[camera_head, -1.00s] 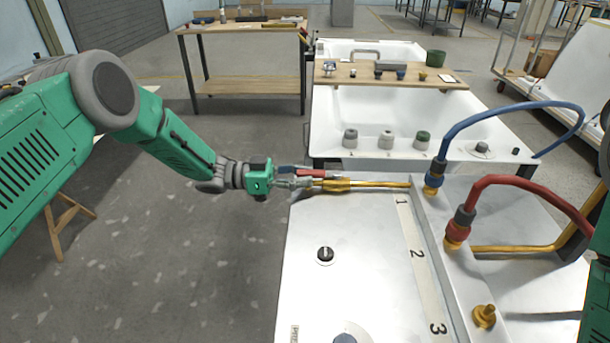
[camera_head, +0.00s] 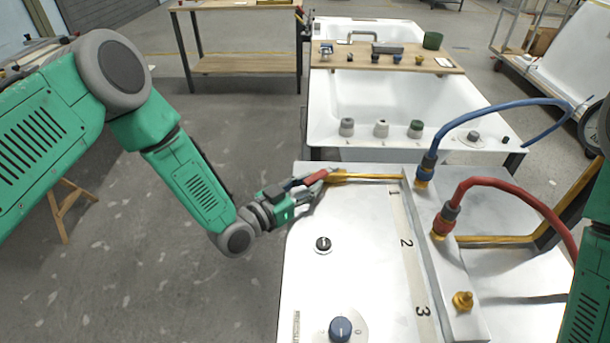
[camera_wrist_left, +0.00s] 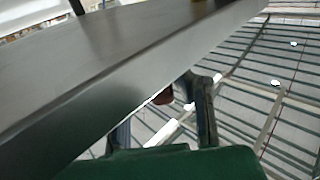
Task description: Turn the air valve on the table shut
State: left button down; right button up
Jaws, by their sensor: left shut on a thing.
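The air valve is a brass body (camera_head: 338,177) on a brass pipe at the far left of the white table (camera_head: 350,225), near the number 1. Its red lever (camera_head: 316,177) slants down and left from the body. My left gripper (camera_head: 311,184) reaches in from the left and is shut on the red lever, over the table's left edge. In the left wrist view the fingers (camera_wrist_left: 165,108) stand below the table edge, with a small red part (camera_wrist_left: 163,96) between them. My right gripper is out of view; only some of my right arm shows at the right edge.
A blue hose (camera_head: 470,115) and a red hose (camera_head: 500,185) arch from brass fittings on a raised rail. A brass fitting (camera_head: 462,301) without a hose is nearer. A bathtub shell (camera_head: 400,100) stands behind.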

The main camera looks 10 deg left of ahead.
pick_arm(q)
jog(key=shift+s+d+n+t+y, duration=0.25)
jog(key=shift+d+n+t+y, duration=0.45)
jog(key=shift+y, duration=0.4)
jog(key=shift+r, duration=0.1)
jog(key=c, duration=1.7)
grip_release()
jog(key=shift+w, duration=0.1)
jog(key=shift+o, duration=1.3)
jog(key=shift+w+d, duration=0.1)
jog(key=shift+w, duration=0.05)
jog(key=v, duration=1.2)
jog(key=shift+d, duration=0.2)
jog(key=shift+c, duration=0.5)
